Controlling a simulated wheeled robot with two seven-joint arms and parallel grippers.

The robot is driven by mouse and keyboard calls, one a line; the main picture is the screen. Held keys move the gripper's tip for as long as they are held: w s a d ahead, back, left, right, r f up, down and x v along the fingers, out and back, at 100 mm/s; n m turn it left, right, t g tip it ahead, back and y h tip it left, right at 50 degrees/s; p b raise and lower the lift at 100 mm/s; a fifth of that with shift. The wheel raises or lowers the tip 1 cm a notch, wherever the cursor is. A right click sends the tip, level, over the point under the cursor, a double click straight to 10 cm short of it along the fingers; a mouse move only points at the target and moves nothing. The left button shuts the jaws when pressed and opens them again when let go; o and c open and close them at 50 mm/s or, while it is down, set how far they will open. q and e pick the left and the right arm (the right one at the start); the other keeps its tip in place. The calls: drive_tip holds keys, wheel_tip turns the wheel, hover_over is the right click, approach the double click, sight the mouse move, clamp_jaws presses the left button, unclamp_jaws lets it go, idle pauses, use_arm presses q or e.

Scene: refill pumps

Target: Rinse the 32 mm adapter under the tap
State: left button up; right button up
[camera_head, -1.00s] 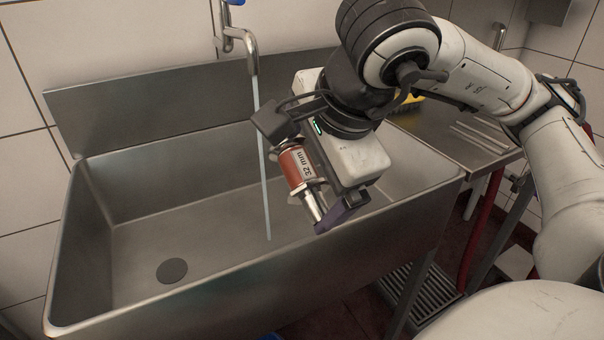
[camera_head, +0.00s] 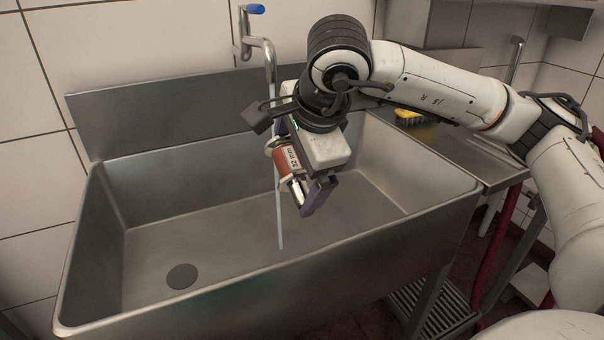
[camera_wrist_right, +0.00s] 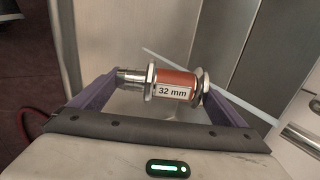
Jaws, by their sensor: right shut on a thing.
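The 32 mm adapter (camera_head: 286,160) has an orange-red body, metal ends and a white "32 mm" label. It also shows in the right wrist view (camera_wrist_right: 174,84), lengthwise between the two purple fingers. My right gripper (camera_head: 290,172) is shut on the adapter and holds it over the sink, tilted in the head view. The tap (camera_head: 268,58) is a steel spout with a blue handle, and a thin stream of water (camera_head: 279,220) falls from it. In the head view the stream runs right at the adapter's left end. Whether water touches the adapter is unclear. My left gripper is out of view.
The steel sink (camera_head: 130,190) is a wide basin with a dark round drain (camera_head: 182,276) at its left. A yellow brush-like item (camera_head: 409,117) lies on the drainboard (camera_head: 465,150) to the right. A floor grate (camera_head: 432,305) lies below.

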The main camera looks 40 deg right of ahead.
sight(302, 183)
drive_tip(key=w, duration=0.1)
drive_tip(key=w+f, duration=0.1)
drive_tip(key=shift+w+d+b, duration=0.3)
drive_tip(key=shift+b, duration=0.05)
drive_tip(key=shift+w+d+f, duration=0.15)
drive_tip(key=shift+w, duration=0.45)
drive_tip(key=shift+w+d+f, duration=0.1)
drive_tip(key=shift+w, duration=0.5)
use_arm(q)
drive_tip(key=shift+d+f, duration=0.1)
use_arm(e)
drive_tip(key=shift+w, duration=0.2)
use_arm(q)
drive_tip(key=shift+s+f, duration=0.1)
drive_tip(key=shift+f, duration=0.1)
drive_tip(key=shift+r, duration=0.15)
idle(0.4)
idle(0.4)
